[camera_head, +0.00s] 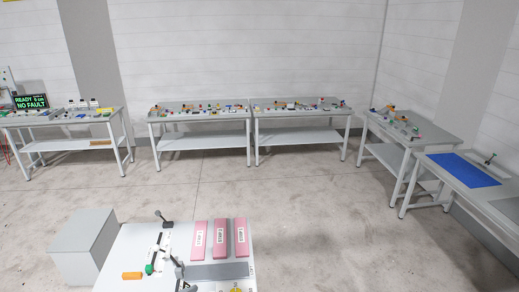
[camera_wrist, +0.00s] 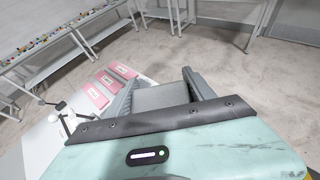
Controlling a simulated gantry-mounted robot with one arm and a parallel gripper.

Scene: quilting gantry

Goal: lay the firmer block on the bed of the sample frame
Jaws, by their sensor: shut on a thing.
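My gripper (camera_wrist: 162,98) shows in the wrist view with its two grey fingers closed on a plain grey block (camera_wrist: 160,96). The block's lower part is hidden by the gripper's dark front edge, and I cannot tell its firmness. Three pink blocks (camera_head: 220,238) with white labels lie side by side on the white table (camera_head: 135,245). They also show left of my gripper in the wrist view (camera_wrist: 102,92). The label text is too small to read surely. I cannot make out the sample frame with certainty. My gripper does not show in the head view.
A grey strip (camera_head: 218,271), an orange block (camera_head: 132,275) and small jointed stands (camera_head: 163,216) are on the white table. A grey box (camera_head: 85,245) stands at its left. Benches with small items line the walls; one at right bears a blue sheet (camera_head: 460,169). The floor between is clear.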

